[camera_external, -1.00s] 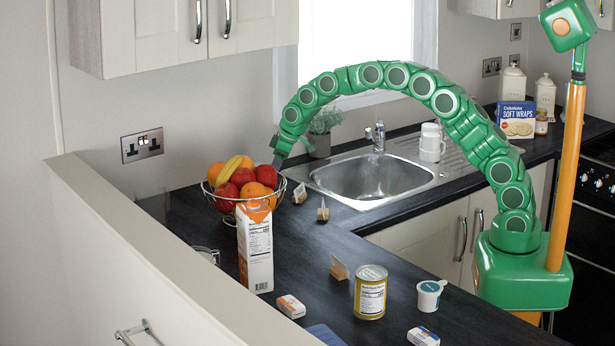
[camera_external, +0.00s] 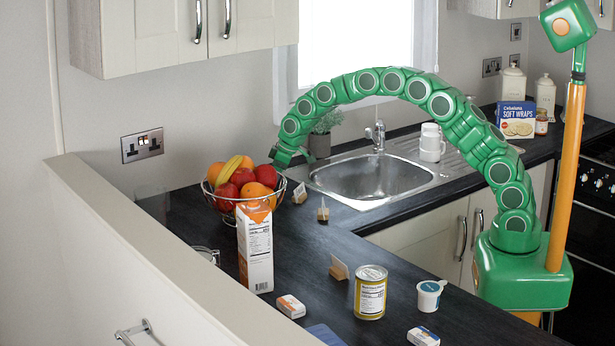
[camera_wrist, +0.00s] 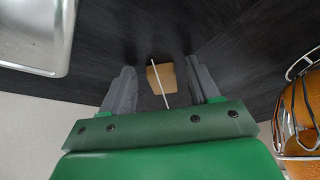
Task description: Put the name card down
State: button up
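A name card in a small wooden holder (camera_external: 300,193) stands upright on the dark counter, just right of the fruit bowl. My gripper (camera_external: 293,163) is above it at the end of the green arm. In the wrist view, a wooden block (camera_wrist: 154,77) with a thin white card seen edge-on (camera_wrist: 159,85) is between the two grey fingers. Both fingers are spread, with a gap on each side of the block, so my gripper is open and empty. It looks like the card beside the bowl. Two similar cards stand on the counter, one near the sink (camera_external: 323,212) and one nearer the can (camera_external: 338,267).
The wire fruit bowl (camera_external: 226,207) is close on the left of my gripper; its rim shows in the wrist view (camera_wrist: 284,118). The sink (camera_external: 372,176) lies to the right and a plant (camera_external: 320,142) behind. A carton (camera_external: 256,250) and a can (camera_external: 370,295) stand in front.

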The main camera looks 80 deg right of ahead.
jog(key=v, duration=1.1)
jog(key=s+a+r+g+y, duration=0.15)
jog(key=s+a+r, duration=0.25)
jog(key=s+a, duration=0.7)
jog(key=s+a+r+g+h, duration=0.15)
jog(key=s+a+r, duration=0.25)
jog(key=s+a, duration=0.65)
jog(key=s+a+f+g, duration=0.1)
jog(key=s+a, duration=0.1)
jog(key=s, duration=1.5)
jog(key=s+a+f+g, duration=0.2)
jog(key=s, duration=1.5)
jog(key=shift+a, duration=0.3)
jog(key=shift+o, duration=0.4)
jog(key=shift+s, duration=0.1)
